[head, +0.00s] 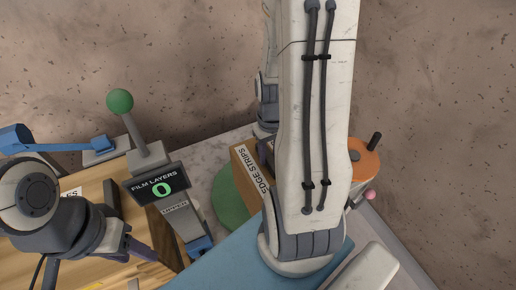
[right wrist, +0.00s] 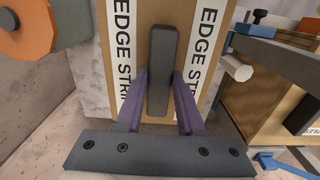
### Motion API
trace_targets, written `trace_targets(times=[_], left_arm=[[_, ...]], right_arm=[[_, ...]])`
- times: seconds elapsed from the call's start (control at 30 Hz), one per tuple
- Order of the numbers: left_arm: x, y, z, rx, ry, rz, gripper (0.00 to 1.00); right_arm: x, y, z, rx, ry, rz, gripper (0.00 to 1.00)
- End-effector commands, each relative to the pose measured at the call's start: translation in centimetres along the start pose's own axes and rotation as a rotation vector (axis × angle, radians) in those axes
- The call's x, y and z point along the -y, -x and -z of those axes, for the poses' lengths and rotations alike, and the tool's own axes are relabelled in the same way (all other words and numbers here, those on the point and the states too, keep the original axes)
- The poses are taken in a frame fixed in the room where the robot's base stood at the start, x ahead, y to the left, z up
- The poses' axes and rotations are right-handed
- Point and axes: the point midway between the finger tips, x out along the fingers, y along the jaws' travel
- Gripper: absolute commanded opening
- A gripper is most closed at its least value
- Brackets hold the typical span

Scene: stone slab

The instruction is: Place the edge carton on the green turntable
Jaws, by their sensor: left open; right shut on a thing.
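The edge carton (head: 248,176) is a brown box with a white "EDGE STRIPS" label, partly hidden behind my right arm in the head view. In the right wrist view the carton (right wrist: 124,55) fills the middle, with a dark upright handle (right wrist: 163,65) on its face. My right gripper (right wrist: 160,92) is shut on that handle; the head view hides it. The green turntable (head: 227,203) shows beside and below the carton. I cannot tell whether the carton rests on it or is just above. My left gripper (head: 140,250) is open at the lower left, its fingers partly hidden.
A grey post with a green ball (head: 120,101) and a "FILM LAYERS 0" display (head: 157,186) stand left of the turntable. A wooden box (head: 90,190) is at the left. An orange disc (head: 364,160) with a dark knob is right of my arm. A blue surface (head: 225,262) lies in front.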

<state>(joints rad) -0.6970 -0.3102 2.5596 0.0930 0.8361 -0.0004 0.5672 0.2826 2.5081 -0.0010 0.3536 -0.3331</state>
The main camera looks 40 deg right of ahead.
Motion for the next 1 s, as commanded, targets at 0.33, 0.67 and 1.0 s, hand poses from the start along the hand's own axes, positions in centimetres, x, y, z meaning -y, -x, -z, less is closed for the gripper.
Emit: trace_targets(times=[0.33, 0.67, 1.0], left_arm=[[-0.1, 0.8, 0.0, 0.001, 0.000, 0.000, 0.50], [-0.1, 1.4, 0.1, 0.001, 0.000, 0.000, 0.50], [-0.2, 2.3, 0.1, 0.000, 0.001, 0.000, 0.50]], right_arm=[[-0.8, -3.1, 5.3, -0.002, -0.002, -0.001, 0.00], [-1.3, -5.3, 9.0, -0.004, -0.003, -0.001, 0.00], [-1.3, -8.8, 9.1, -0.001, -0.003, -0.001, 0.00]])
